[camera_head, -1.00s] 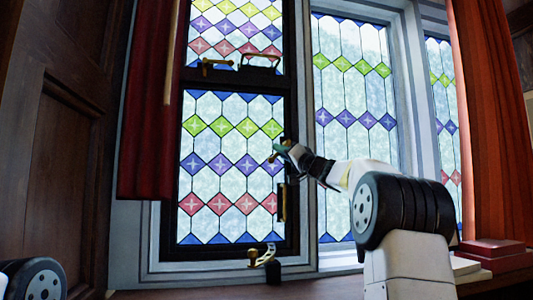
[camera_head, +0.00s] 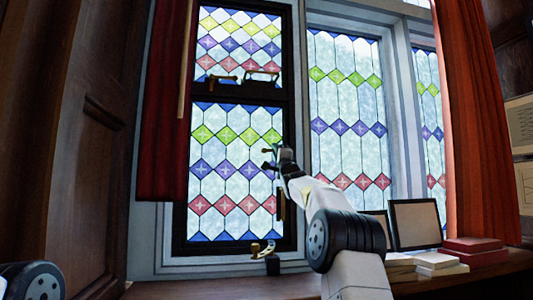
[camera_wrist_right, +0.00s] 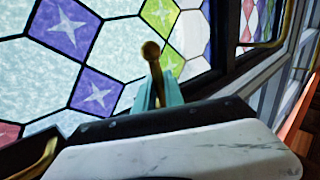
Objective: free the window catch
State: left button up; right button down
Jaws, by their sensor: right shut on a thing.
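The window catch is a brass lever with a round knob (camera_wrist_right: 151,52) at the right edge of the lower left stained-glass window (camera_head: 228,137). In the wrist view the teal fingers of my right gripper (camera_wrist_right: 158,95) are closed around the lever below its knob. In the head view the right gripper (camera_head: 273,157) is at the dark right stile, with brass showing just left of it. The catch's base is hidden behind the fingers and wrist. My left gripper is out of view.
Brass fittings (camera_head: 222,79) sit on the crossbar above. A vertical handle (camera_head: 281,205) is below my gripper, and a brass stay (camera_head: 262,248) is at the sill. Red curtains (camera_head: 165,120) flank the windows.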

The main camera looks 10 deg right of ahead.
jog(key=shift+m+h, duration=0.4)
jog(key=shift+h, duration=0.1)
jog(key=c, duration=1.4)
grip_release()
jog(key=shift+c, duration=0.2)
jog(key=v, duration=0.7)
jog(key=shift+s+f, duration=0.2)
jog(key=shift+s, duration=0.15)
